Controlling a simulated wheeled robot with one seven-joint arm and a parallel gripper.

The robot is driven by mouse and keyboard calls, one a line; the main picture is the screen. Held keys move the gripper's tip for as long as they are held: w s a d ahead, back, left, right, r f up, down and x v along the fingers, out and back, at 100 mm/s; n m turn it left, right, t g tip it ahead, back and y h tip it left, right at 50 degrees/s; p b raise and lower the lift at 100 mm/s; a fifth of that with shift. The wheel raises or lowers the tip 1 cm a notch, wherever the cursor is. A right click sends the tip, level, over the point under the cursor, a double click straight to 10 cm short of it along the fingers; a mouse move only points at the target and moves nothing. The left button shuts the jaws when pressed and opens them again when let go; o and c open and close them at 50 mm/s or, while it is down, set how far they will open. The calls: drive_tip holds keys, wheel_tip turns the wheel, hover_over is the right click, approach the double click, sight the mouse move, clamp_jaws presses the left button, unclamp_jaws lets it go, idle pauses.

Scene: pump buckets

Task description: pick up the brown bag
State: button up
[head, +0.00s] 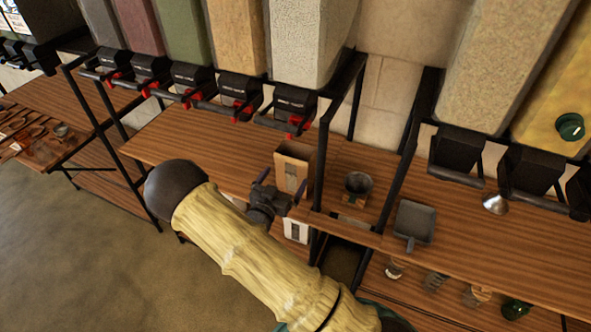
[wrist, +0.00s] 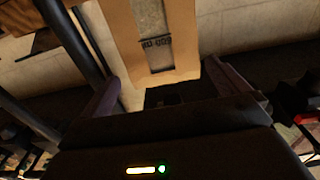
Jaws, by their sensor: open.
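The brown bag (head: 291,160) stands on the wooden counter under the dispensers in the head view. It is an open-topped paper bag with a pale front panel. In the wrist view the bag (wrist: 188,40) shows at the top centre, with a see-through strip and a dark label. My gripper (head: 281,183) is open just in front of the bag, with one finger toward each side. In the wrist view the gripper (wrist: 164,88) has its fingers apart, with the bag beyond the gap. I see no contact; the exact distance is hard to tell.
A dark metal cup (head: 358,184) and a grey scoop (head: 414,222) are to the right on the wooden counter (head: 200,155). A black frame post (head: 322,180) rises close to the bag's right. Dispensers with red handles hang above. A white package (head: 295,231) stands below.

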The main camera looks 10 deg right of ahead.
sight(291, 167)
drive_tip(key=p+x, duration=0.1)
drive_tip(key=x, duration=0.4)
drive_tip(key=shift+w+d+p, duration=0.25)
drive_tip(key=shift+w+p, duration=0.1)
drive_tip(key=shift+w+d, duration=0.1)
drive_tip(key=shift+w+d+r+p, duration=0.1)
drive_tip(key=shift+w+d+p, duration=0.05)
drive_tip(key=shift+w+p, duration=0.15)
drive_tip(key=shift+f+p+x, duration=0.15)
drive_tip(key=shift+p+x, duration=0.4)
drive_tip(key=shift+x, duration=0.5)
drive_tip(key=shift+f+p+x, duration=0.15)
drive_tip(key=shift+p+x, duration=0.4)
drive_tip(key=shift+x, duration=0.5)
drive_tip(key=shift+c, duration=0.4)
drive_tip(key=shift+w, duration=0.1)
drive_tip(key=c, duration=1.4)
drive_tip(key=shift+o, duration=0.2)
drive_tip(key=shift+r, duration=0.15)
